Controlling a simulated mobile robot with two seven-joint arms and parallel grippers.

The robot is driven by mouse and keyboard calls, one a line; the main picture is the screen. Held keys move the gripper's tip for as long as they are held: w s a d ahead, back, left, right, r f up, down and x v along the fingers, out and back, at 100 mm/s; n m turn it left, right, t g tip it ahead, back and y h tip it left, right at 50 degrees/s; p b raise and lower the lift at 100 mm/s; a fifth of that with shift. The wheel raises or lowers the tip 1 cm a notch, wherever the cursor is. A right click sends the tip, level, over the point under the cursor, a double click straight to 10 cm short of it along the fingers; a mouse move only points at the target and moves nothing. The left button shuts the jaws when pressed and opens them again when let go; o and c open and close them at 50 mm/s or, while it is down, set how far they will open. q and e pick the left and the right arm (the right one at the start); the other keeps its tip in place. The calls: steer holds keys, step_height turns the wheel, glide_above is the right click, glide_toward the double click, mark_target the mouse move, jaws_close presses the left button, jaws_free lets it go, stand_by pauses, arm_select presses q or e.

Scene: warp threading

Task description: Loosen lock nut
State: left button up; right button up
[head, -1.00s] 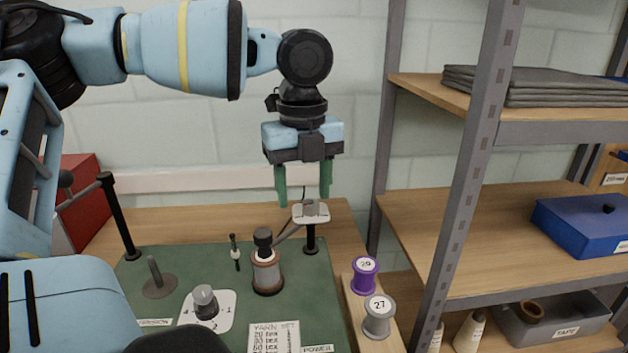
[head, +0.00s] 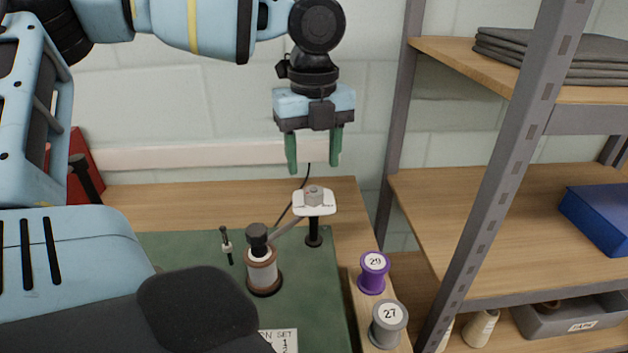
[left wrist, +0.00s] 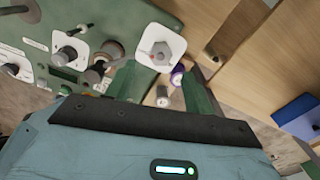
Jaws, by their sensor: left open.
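The lock nut appears to be the grey nut (head: 314,193) on top of a white plate (head: 322,208) on a short black post; the nut also shows in the left wrist view (left wrist: 160,50). My left gripper (head: 314,166) points down with its two green fingers apart and nothing between them. Its fingertips are above the nut, one to each side in the head view. In the left wrist view the nut lies ahead of the gap between the fingers (left wrist: 161,85). My right gripper is not in view.
A purple spool (head: 373,272) and a grey spool (head: 388,324) stand on a wooden strip to the right. A metal shelf upright (head: 500,185) rises further right. Bare wall is behind the gripper.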

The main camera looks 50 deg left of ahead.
mark_target(314, 191)
arm_select(q)
step_height(314, 191, down, 6)
stand_by(0.4)
steer(key=c, duration=1)
